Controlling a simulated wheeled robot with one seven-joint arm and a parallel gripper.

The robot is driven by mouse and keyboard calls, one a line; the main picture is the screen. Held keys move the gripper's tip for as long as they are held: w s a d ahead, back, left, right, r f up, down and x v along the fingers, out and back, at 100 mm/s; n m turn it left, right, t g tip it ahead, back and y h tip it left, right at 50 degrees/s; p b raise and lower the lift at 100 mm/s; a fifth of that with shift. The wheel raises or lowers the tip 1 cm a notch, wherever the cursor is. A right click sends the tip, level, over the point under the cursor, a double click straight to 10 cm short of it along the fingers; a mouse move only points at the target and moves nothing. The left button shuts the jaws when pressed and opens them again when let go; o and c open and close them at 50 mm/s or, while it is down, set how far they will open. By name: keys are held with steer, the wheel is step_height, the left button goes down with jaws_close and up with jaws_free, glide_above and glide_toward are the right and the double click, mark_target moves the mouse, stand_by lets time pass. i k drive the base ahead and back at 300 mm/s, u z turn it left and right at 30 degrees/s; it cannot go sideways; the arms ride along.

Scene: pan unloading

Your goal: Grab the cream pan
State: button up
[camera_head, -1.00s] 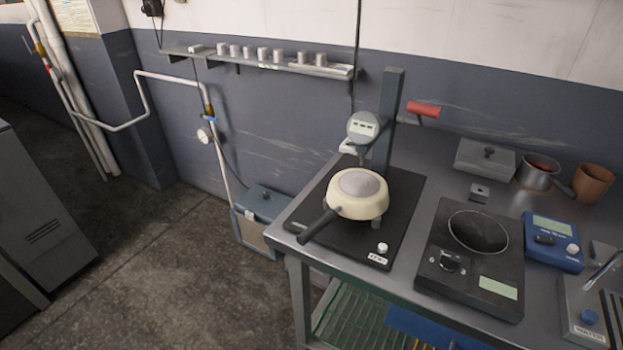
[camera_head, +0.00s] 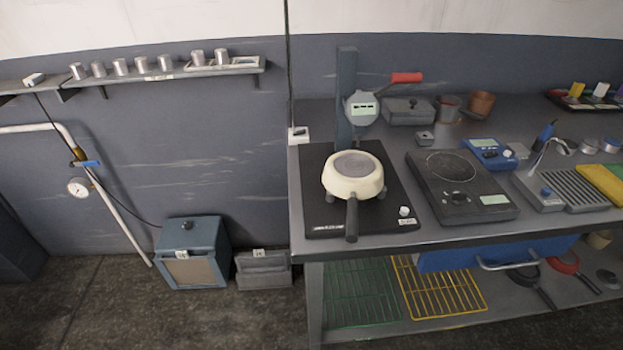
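The cream pan (camera_head: 340,186) sits on a black device with an upright grey column (camera_head: 346,100) and a round gauge head, at the left end of the metal workbench (camera_head: 440,243). Its dark handle (camera_head: 351,222) points toward the bench's front edge. The pan has a greyish disc on top. The black base plate (camera_head: 393,175) shows around the pan, with a white knob at its front right. My gripper is not in view.
A black hotplate (camera_head: 462,185) stands right of the pan's device. Behind are a grey box (camera_head: 408,112), a metal pot and a brown pot (camera_head: 481,103). A blue meter (camera_head: 488,153) is farther right. Floor left of the bench holds a blue box (camera_head: 194,252); the foreground floor is open.

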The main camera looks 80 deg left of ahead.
mark_target(353, 177)
steer(key=k, duration=1.1)
steer(key=u, duration=2.2)
